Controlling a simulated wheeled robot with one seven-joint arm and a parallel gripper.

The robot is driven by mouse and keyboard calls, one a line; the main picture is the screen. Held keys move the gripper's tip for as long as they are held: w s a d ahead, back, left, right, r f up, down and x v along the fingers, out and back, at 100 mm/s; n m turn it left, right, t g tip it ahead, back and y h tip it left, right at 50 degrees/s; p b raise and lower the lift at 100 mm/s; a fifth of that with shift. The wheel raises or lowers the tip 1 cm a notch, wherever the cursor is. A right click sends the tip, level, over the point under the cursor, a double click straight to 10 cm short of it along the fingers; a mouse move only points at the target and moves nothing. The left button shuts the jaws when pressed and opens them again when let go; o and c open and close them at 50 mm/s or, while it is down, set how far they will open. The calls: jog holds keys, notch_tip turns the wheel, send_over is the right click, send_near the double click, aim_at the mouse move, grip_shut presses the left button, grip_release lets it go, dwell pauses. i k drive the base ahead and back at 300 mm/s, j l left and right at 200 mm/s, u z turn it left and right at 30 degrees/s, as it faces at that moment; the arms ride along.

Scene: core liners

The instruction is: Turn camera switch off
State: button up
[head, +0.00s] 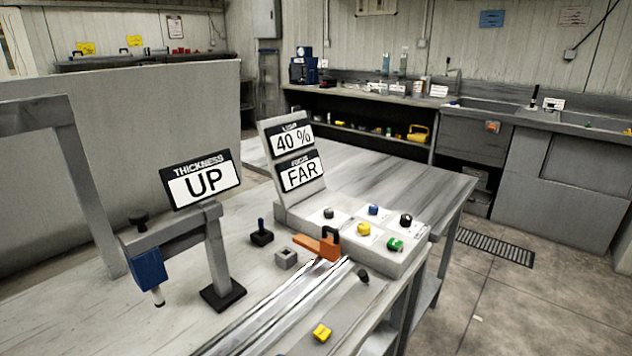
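A sloped white control panel (345,240) sits on the workbench, right of the picture's middle. It carries a black knob (328,213), a blue knob (373,209), a second black knob (406,219), a yellow knob (363,229) and a green knob (394,244). Their labels are too small to read, so I cannot tell which one is the camera switch. An upright display board (290,165) behind the panel reads "40 %" above "FOCUS FAR". My gripper is not in view.
A metal rail (290,305) with an orange slider (318,246) runs along the bench. A yellow knob (321,333) lies right of it. A stand with a "THICKNESS UP" sign (202,180) and blue sensor (149,270) rises at left.

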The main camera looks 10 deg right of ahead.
aim_at(406, 220)
jog(key=i+j+z, duration=0.1)
jog(key=i+z, duration=0.25)
jog(key=i+j+z, duration=0.15)
jog(key=z, duration=0.2)
jog(key=i+j+z, duration=0.2)
jog(key=z, duration=0.15)
jog(key=j, duration=0.1)
